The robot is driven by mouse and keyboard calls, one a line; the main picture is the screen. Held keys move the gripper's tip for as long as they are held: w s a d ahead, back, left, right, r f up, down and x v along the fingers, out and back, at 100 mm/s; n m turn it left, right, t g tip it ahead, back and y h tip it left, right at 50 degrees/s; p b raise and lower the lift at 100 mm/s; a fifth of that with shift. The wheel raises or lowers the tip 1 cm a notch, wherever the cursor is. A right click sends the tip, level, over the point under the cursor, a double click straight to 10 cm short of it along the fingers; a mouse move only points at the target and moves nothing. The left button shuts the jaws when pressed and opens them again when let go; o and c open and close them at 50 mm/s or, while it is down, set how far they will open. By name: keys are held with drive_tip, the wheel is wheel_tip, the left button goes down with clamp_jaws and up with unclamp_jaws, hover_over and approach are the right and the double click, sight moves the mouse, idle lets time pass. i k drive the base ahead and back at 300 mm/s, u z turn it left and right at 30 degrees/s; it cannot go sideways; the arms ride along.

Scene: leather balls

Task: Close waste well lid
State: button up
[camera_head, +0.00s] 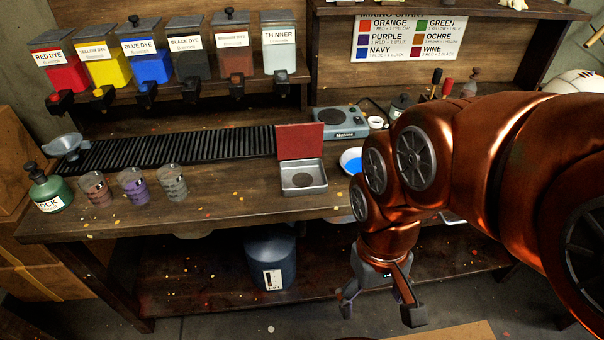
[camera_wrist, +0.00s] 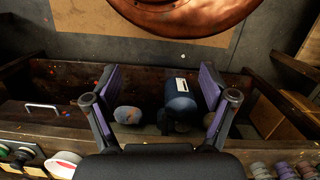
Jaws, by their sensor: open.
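The waste well lid (camera_head: 300,141) is a flat dark-red panel. It stands upright at the back edge of a square metal well (camera_head: 303,190) set in the bench top, so the well is uncovered. My gripper (camera_head: 380,302) hangs low in front of the bench, to the right of and below the well, with its fingers spread apart. In the wrist view my gripper (camera_wrist: 160,100) is also open, with nothing held between its fingers. The lid and the well cannot be made out in the wrist view.
A blue dish (camera_head: 351,161) and a hot plate (camera_head: 341,122) are right of the well. Three beakers (camera_head: 134,186) and a green bottle (camera_head: 48,188) stand left. A blue barrel (camera_head: 270,262) sits on the lower shelf, also visible in the wrist view (camera_wrist: 182,105). The bench directly left of the well is clear.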

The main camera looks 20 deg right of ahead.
sight(298, 140)
drive_tip(key=k, duration=0.5)
drive_tip(key=u, duration=0.95)
drive_tip(key=i, duration=1.65)
drive_tip(key=z, duration=0.6)
